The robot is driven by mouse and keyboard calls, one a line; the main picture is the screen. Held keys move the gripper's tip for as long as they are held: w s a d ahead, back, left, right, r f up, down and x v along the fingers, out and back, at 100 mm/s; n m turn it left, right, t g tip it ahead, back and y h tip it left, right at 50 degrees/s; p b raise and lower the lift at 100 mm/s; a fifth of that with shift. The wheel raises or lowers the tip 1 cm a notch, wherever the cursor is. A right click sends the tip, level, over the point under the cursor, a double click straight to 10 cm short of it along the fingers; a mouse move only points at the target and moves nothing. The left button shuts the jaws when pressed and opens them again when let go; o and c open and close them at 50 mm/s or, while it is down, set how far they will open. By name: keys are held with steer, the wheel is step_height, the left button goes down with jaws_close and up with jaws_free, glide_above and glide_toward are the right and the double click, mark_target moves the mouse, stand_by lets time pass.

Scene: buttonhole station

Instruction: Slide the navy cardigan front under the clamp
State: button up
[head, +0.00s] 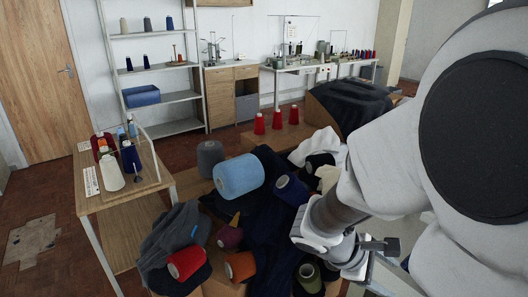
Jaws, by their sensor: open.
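Dark navy knit cloth (262,232) lies in a heap among yarn cones in the middle of the head view. I cannot tell whether the navy cardigan front is part of this heap. I cannot make out the clamp; sewing machines (322,50) stand on a far bench, too small to show one. My gripper (378,268) is at the lower right, to the right of the heap. It is open, with nothing seen between its fingers, though its tips are partly cut off or hidden. My arm covers the right side of the view.
A wooden side table (150,187) with cones stands at left. Loose cones, including a light blue one (238,176) and a red one (187,262), lie on the heap. Grey shelves (165,98) and a drawer cabinet (222,95) stand behind. Brown floor shows free at left.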

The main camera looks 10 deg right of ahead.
mark_target(413, 252)
steer(key=w+d+f+n+t+h+b, duration=0.1)
steer(key=w+d+f+n+t+h, duration=0.2)
steer(key=w+f+n, duration=0.3)
steer(key=shift+w+f+n+t+h, duration=0.2)
steer(key=shift+w+n+t+h, duration=0.75)
steer(key=shift+n, duration=1.75)
steer(key=shift+w+g, duration=0.15)
steer(key=shift+g, duration=0.1)
steer(key=b+x, duration=0.2)
steer(key=x, duration=1.5)
steer(key=shift+w+d+f, duration=0.1)
steer(key=shift+f, duration=0.15)
jaws_close()
